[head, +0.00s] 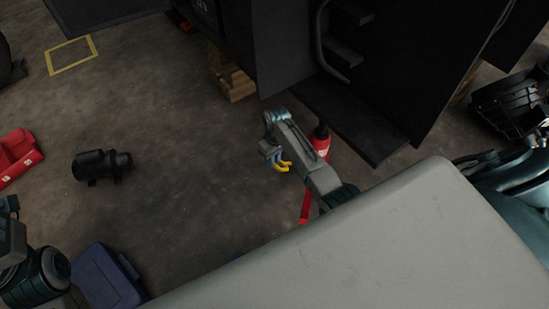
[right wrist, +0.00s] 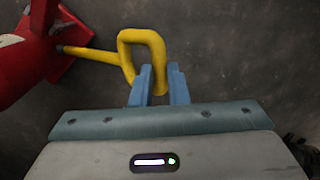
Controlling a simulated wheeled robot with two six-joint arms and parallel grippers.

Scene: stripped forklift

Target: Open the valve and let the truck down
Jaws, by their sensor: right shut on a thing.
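The forklift truck (head: 300,50) is a large dark body at the top of the head view, with a step low on its side. A red jack (head: 321,140) stands beside the step, partly hidden by my right arm; its red body also shows at the left of the right wrist view (right wrist: 22,60). A yellow valve handle (right wrist: 142,40) with a squared loop reaches out from the red body. My right gripper (right wrist: 160,82) is shut on the loop's lower right side, and it shows low over the floor in the head view (head: 277,159). My left gripper is not visible.
Wooden blocks (head: 236,82) sit under the truck. A black motor-like part (head: 102,166) and a red object (head: 15,156) lie on the floor at left. A blue bin (head: 108,277) stands at lower left. A large grey surface (head: 380,250) blocks the lower right. The middle floor is clear.

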